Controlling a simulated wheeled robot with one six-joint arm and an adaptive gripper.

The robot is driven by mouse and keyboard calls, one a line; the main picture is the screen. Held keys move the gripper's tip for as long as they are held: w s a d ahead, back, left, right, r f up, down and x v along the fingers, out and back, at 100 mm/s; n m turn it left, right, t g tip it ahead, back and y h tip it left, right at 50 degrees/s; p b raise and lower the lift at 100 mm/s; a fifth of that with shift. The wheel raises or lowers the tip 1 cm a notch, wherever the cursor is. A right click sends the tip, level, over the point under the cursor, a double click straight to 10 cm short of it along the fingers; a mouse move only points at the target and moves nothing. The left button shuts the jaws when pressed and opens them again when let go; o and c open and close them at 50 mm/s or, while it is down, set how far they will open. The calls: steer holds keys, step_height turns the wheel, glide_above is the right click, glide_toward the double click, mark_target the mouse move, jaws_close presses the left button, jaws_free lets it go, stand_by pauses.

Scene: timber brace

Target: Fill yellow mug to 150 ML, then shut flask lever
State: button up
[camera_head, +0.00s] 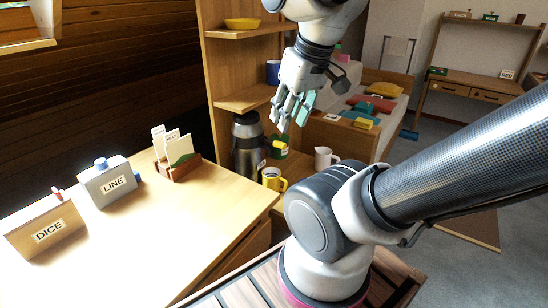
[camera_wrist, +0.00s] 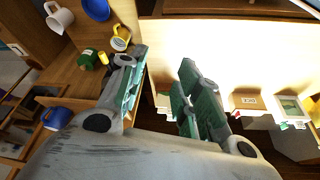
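A white jug (camera_head: 325,158) and a green container (camera_head: 278,147) stand near the mug. The DICE box (camera_head: 47,228), LINE box (camera_head: 110,182) and card holder (camera_head: 180,160) line the desk's left side. Shelves (camera_head: 245,100) rise behind the flask. The desk's middle is clear.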

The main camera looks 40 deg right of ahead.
steer(key=shift+o, duration=1.2)
steer(key=m+t+y, duration=0.6)
steer(key=m+t, duration=0.7)
steer(key=m, duration=2.1)
glide_toward(279, 145)
steer(key=w, duration=0.3)
steer(key=x, duration=0.5)
steer(key=f+x, duration=0.1)
steer(key=x, duration=0.1)
steer(key=shift+w+r, duration=0.1)
steer(key=shift+w, duration=0.2)
steer(key=shift+a, duration=0.1)
jaws_close()
